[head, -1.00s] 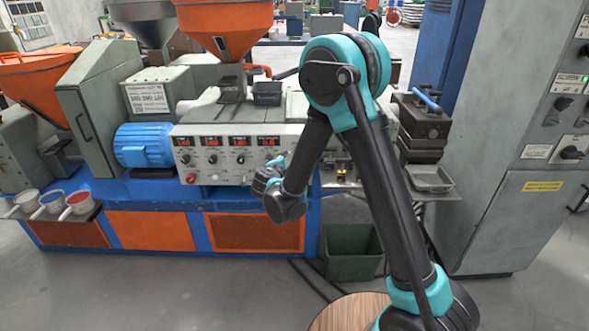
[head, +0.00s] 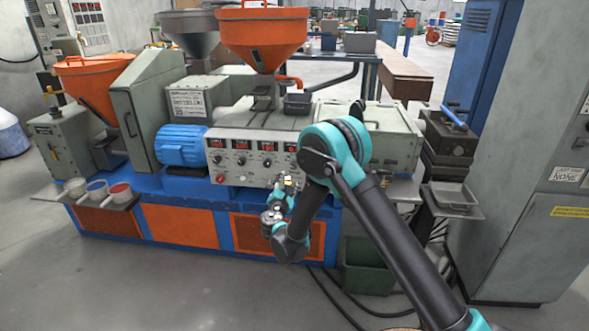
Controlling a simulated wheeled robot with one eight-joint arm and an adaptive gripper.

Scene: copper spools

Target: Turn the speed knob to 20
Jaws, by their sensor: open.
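The control panel (head: 256,158) is a pale box on the front of the machine. It has a row of red digital displays (head: 241,146) with a row of dark knobs (head: 241,161) beneath. The lettering is too small to tell which knob is the speed knob or what value it shows. My arm hides the panel's right end. My gripper (head: 288,181) is small in the head view, in front of the panel's lower right edge and below the knob row. It is open, and I see nothing held in it. I cannot tell how far it is from the panel.
An orange hopper (head: 262,38) and a small dark tray (head: 297,103) are above the panel. A blue motor (head: 181,146) is at its left. A dark green bin (head: 367,267) stands on the floor below. A grey cabinet (head: 520,190) is at the right. The floor at front left is clear.

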